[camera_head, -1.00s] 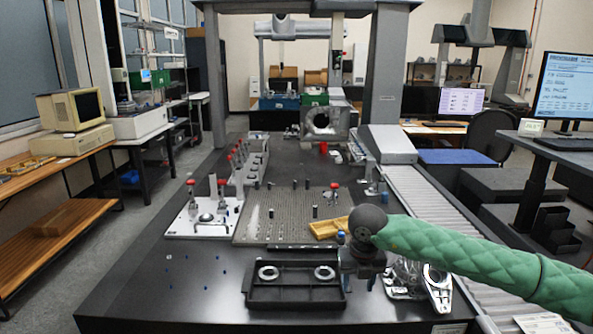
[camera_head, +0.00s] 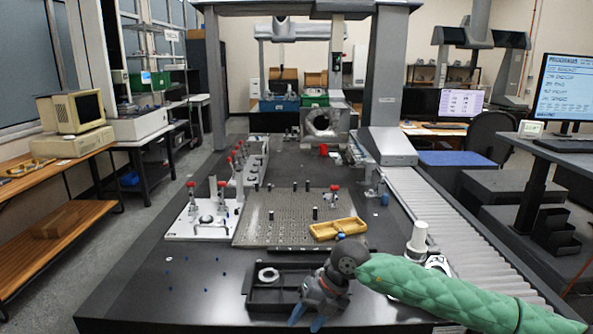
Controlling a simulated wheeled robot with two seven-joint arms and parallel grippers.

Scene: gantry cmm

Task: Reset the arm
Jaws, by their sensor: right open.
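My right arm, in a green quilted sleeve, comes in from the right of the head view. Its dark grey gripper (camera_head: 309,317) is over the right front part of a black tray (camera_head: 262,299) on the granite table. The two blue-tipped fingers point down and toward the front left, apart and with nothing between them. A metal ring (camera_head: 268,275) lies in the left part of the tray. The tray's right side is hidden behind my gripper. My left gripper is not in view.
A yellow tray (camera_head: 338,229) lies at the perforated plate's (camera_head: 285,222) right front corner. A white-topped cylinder (camera_head: 418,237) stands just behind my arm. A roller conveyor (camera_head: 440,215) runs along the right.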

